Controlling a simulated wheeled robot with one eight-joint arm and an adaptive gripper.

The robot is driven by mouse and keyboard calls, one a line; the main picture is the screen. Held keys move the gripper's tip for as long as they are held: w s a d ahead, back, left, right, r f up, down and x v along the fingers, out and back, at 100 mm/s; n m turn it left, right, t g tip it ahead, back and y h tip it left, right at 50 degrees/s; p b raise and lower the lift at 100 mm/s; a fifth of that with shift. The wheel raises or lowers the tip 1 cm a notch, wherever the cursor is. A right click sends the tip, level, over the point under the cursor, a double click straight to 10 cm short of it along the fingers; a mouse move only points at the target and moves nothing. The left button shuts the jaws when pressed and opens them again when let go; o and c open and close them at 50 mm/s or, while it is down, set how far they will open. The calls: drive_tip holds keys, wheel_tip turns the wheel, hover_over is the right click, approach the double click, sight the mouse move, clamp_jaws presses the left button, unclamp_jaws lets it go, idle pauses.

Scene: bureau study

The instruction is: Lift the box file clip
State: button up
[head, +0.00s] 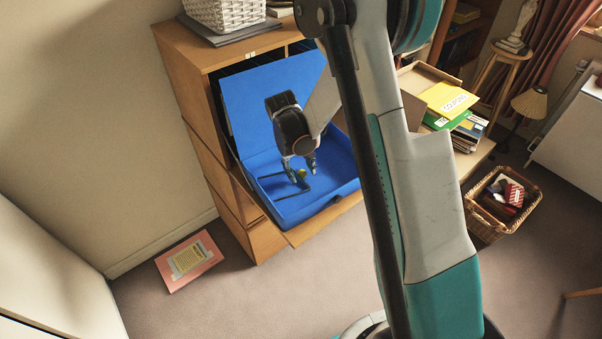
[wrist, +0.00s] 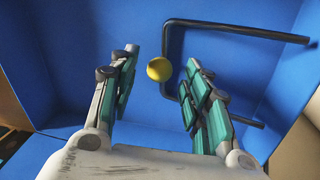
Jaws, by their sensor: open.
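The blue box file (head: 333,170) lies open on a drop-down flap of the wooden cabinet, its lid standing up at the back. Its clip is a dark bent-wire bar (wrist: 240,29) with a yellow ball knob (wrist: 159,69); the clip (head: 268,176) also shows low inside the box in the head view. My gripper (head: 301,170) reaches down into the box.
The box walls and upright lid (head: 262,95) surround my gripper closely. A white wicker basket (head: 226,12) stands on the wooden cabinet (head: 190,90). Folders (head: 447,100) lie to the right, above a floor basket (head: 477,209). A pink folder (head: 190,262) lies on the floor.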

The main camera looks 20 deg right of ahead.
drive_tip(key=shift+d+f, duration=0.15)
drive_tip(key=shift+f, duration=0.5)
clamp_jaws()
drive_tip(key=shift+r, duration=0.1)
